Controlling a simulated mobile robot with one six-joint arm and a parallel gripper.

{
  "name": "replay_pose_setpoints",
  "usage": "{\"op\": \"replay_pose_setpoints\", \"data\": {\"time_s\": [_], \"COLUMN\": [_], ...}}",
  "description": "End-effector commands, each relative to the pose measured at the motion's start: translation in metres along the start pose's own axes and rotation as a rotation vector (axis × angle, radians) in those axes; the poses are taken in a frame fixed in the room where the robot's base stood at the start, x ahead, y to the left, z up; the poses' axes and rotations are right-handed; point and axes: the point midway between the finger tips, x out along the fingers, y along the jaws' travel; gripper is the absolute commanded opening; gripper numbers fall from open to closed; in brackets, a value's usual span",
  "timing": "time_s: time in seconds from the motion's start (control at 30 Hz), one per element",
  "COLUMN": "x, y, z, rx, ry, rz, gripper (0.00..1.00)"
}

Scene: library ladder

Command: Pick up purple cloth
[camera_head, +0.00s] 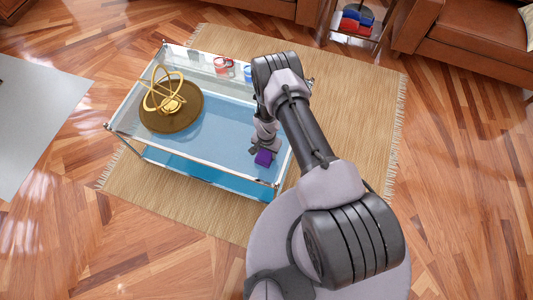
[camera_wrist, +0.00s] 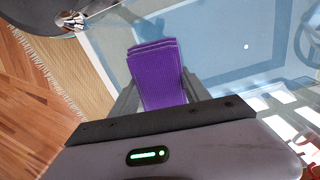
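The purple cloth (camera_head: 263,158) is a small folded piece with layered edges. In the head view it shows right under my gripper (camera_head: 259,150), at the near right part of the glass-topped table (camera_head: 215,130). In the wrist view the cloth (camera_wrist: 158,75) lies between the two fingers of my gripper (camera_wrist: 160,98), one on each side, and reaches past their tips. The cloth nearly fills the gap. I cannot tell whether the fingers press on it, or whether it rests on the glass or is held just above it.
A golden armillary on a round brown base (camera_head: 171,112) stands on the table's left part. Red (camera_head: 222,65) and blue items stand at the far edge. A woven rug (camera_head: 350,120) lies under the table. Brown leather sofas (camera_head: 465,50) stand behind. The table's middle is clear.

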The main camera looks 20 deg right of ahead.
Motion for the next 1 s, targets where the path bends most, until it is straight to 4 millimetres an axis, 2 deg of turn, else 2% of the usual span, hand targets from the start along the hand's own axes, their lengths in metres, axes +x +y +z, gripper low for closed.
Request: {"op": "replay_pose_setpoints", "data": {"time_s": [0.03,0.17,0.2,0.47,0.57,0.73,0.87,1.0], "x": [0.0,0.0,0.0,-0.003,-0.013,-0.04,-0.04,-0.044], "y": [0.0,0.0,0.0,0.0,0.0,0.0,0.025,0.06], "z": [0.0,0.0,0.0,0.0,0.0,0.0,-0.011,-0.028], "rx": [0.0,0.0,0.0,0.0,0.0,0.0,0.004,0.007], "ry": [0.0,0.0,0.0,0.0,0.0,0.0,-0.001,-0.001], "rz": [0.0,0.0,0.0,0.0,0.0,0.0,0.001,0.001], "gripper": [0.43,0.17,0.14,0.14,0.14,0.14,0.14,0.14]}}
